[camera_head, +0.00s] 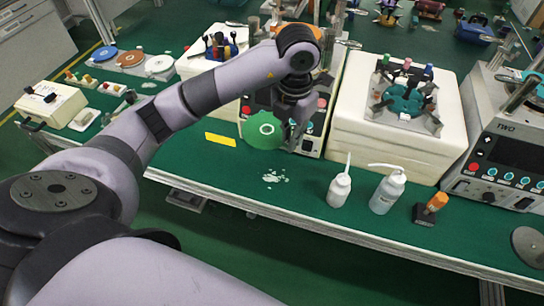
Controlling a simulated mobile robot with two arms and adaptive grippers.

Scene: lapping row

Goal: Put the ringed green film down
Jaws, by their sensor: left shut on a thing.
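The green film (264,143) is a round sheet with a pale ring on it. It shows near the middle of the view, just in front of a lapping machine. My left gripper (290,140) points down at the film's right edge and is shut on it. The film looks tilted towards me; whether it touches the bench below, I cannot tell. The gripper's fingertips are partly hidden. My right gripper is not in view.
On the green bench (235,183) lie a yellow strip (221,140) and pale scraps (274,177). Two white bottles (339,189) (387,191) and an orange-topped item (432,207) stand to the right. Machines line the back. The bench front left of the scraps is clear.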

